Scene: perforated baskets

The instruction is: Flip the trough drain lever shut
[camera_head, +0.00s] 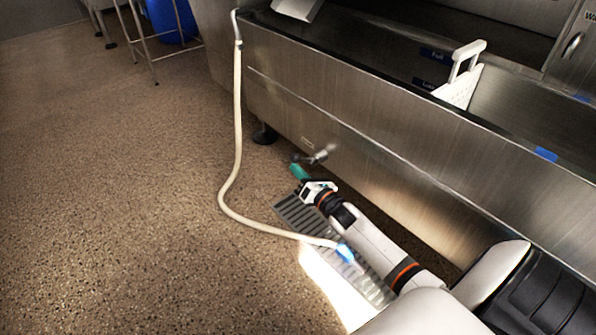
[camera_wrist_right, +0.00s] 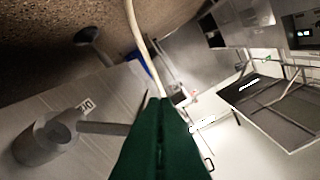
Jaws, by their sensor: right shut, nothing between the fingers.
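The drain valve (camera_head: 320,155) is a small metal fitting low on the front wall of the steel trough (camera_head: 350,135). In the right wrist view the valve body (camera_wrist_right: 45,142) is a grey cylinder at the left. Its flat lever (camera_wrist_right: 103,128) sticks out sideways toward my fingers. My right gripper (camera_head: 296,168) is shut and empty, with its green fingers just beside the lever. In the wrist view the closed fingers (camera_wrist_right: 162,108) overlap the lever's end, and I cannot tell whether they touch it. My left gripper is not in view.
A pale hose (camera_head: 236,120) hangs from the trough's corner and runs along the floor to a grated floor drain (camera_head: 300,217) under my right arm. The speckled floor (camera_head: 120,200) at left is clear.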

